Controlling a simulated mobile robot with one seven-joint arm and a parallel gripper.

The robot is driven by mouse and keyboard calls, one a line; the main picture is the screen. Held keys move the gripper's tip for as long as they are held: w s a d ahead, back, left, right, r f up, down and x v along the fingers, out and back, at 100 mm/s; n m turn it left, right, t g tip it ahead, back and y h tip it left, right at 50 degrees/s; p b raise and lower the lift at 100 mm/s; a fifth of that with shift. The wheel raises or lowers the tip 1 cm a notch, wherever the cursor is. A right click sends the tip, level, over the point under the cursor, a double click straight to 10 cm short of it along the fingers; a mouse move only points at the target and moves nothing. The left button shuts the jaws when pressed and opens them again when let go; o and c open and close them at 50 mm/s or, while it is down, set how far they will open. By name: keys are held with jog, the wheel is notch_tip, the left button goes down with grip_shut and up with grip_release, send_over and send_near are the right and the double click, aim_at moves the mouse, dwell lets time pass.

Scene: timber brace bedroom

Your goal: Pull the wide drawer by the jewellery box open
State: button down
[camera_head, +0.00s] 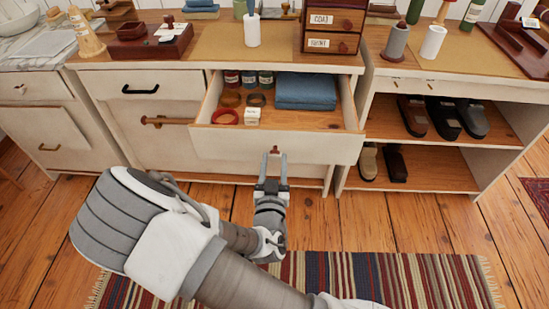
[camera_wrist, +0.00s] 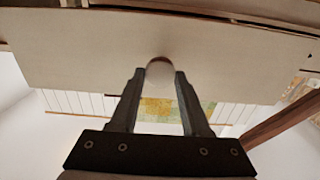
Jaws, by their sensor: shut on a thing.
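The wide white drawer (camera_head: 225,143) stands pulled out of the dresser, its inside showing. It holds a folded blue cloth (camera_head: 305,91), several small jars (camera_head: 248,78), and a red ring-shaped thing (camera_head: 225,117). My gripper (camera_head: 271,162) is in front of the drawer's face, shut on its round knob (camera_head: 275,149). In the wrist view my fingertips (camera_wrist: 160,76) are on either side of the knob (camera_wrist: 160,70), below the drawer front (camera_wrist: 80,50). A brown wooden chest (camera_head: 333,26) with labelled little drawers stands on the dresser top above; I cannot tell if it is the jewellery box.
Left of the drawer are closed fronts with a black handle (camera_head: 140,90) and a wooden handle (camera_head: 167,121). An open shelf unit (camera_head: 440,155) with shoes stands right. A striped rug (camera_head: 400,280) lies on the floor below, with bare boards around it.

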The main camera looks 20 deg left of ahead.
jog(key=shift+v, duration=0.8)
jog(key=shift+c, duration=1.9)
grip_release()
jog(key=p+v, duration=0.1)
jog(key=v, duration=1.1)
